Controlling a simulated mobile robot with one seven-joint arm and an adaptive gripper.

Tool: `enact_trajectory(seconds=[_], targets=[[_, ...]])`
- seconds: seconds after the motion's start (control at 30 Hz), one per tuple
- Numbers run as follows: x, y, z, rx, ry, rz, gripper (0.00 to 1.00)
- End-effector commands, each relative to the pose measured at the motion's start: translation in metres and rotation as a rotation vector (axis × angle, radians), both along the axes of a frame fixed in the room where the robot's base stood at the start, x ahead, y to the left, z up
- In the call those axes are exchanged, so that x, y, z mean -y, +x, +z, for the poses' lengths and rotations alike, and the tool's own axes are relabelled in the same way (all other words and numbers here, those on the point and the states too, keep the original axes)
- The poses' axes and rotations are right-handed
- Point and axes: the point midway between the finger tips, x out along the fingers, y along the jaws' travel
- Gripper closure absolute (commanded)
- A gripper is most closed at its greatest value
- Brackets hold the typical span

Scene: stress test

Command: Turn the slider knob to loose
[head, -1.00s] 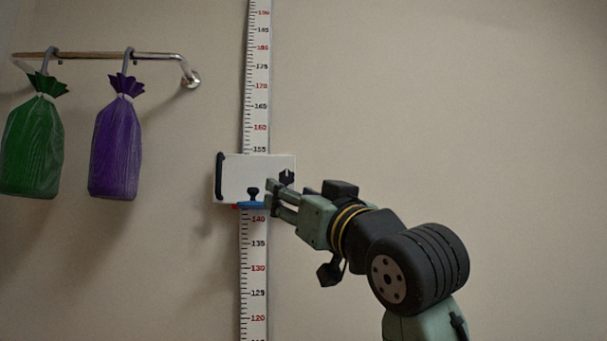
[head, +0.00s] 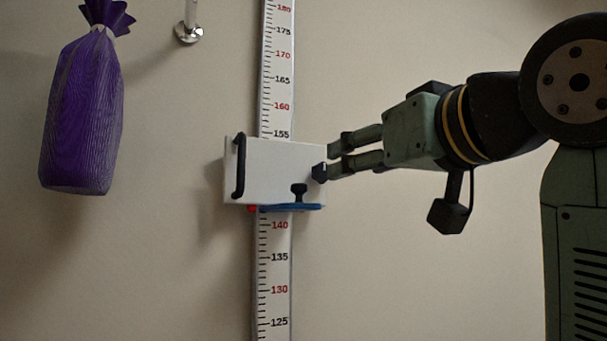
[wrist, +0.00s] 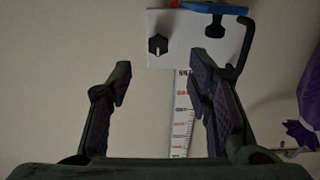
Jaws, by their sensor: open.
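The white slider plate (head: 280,165) rides on a vertical ruler (head: 276,270) on the wall. A black faceted knob (head: 319,173) sits at its right side. In the wrist view the same knob (wrist: 158,45) shows a pale pointer mark, with the plate upside down; I cannot read any "loose" label. A second black T-shaped knob (head: 299,193) stands near the plate's lower edge. My gripper (head: 337,157) is open and empty at the plate's right, close to the faceted knob. In the wrist view the knob appears between and beyond the fingertips, without clear contact.
A black handle (head: 239,165) is on the plate's left, and a blue strip (head: 290,207) runs along its bottom. A purple bag (head: 84,115) hangs at the left, near a rail mount (head: 188,33). The wall right of the ruler, below my arm, is bare.

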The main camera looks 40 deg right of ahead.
Motion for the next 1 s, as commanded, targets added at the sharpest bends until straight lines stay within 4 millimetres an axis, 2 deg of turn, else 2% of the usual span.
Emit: enact_trajectory(seconds=[0.17, 0.4, 0.6, 0.77, 1.0], targets=[[0.006, 0.021, 0.002, -0.002, 0.004, 0.000, 0.54], [0.016, 0.066, 0.003, -0.001, 0.002, 0.000, 0.54], [0.023, 0.093, 0.002, -0.001, 0.001, 0.001, 0.54], [0.025, 0.103, 0.000, 0.000, 0.001, 0.001, 0.54], [0.025, 0.104, 0.000, 0.000, 0.001, 0.001, 0.54]])
